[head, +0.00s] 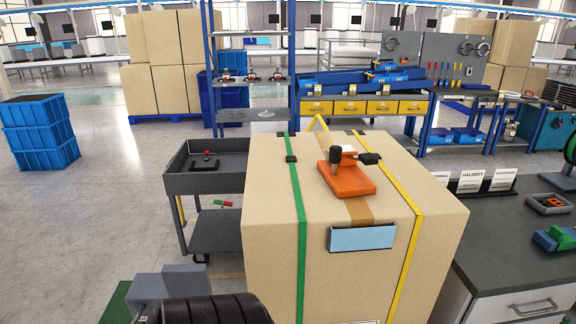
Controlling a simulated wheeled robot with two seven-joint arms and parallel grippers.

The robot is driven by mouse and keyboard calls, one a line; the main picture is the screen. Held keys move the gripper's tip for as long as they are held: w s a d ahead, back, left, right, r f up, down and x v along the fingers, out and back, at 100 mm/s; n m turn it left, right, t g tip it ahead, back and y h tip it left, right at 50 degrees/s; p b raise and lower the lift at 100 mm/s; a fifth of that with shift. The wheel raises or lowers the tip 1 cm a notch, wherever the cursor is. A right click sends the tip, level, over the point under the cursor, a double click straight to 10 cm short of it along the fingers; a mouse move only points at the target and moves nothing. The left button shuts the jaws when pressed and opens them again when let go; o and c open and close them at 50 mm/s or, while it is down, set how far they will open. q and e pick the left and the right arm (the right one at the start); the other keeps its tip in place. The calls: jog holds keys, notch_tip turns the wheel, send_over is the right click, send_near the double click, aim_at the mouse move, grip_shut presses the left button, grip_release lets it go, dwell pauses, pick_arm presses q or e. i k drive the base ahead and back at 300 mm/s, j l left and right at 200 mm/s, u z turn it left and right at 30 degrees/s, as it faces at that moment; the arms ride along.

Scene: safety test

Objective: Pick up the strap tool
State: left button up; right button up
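The strap tool, an orange-red hand tool (346,178) with a black knob and a black handle, lies on top of a large cardboard box (275,240). It sits between a green strap (299,220) and a yellow strap (405,195) that run over the box. Nothing touches the tool from above. Neither of my grippers can be made out in the head view.
A dark grey cart (205,180) stands left of the box, holding small tools. A dark workbench (510,240) with sign cards is close on the right. A grey and black ribbed object (215,309), unclear to me, fills the bottom left. Blue crates (40,130) stand far left.

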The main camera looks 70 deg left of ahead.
aim_at(347, 179)
jog(key=u, duration=1.8)
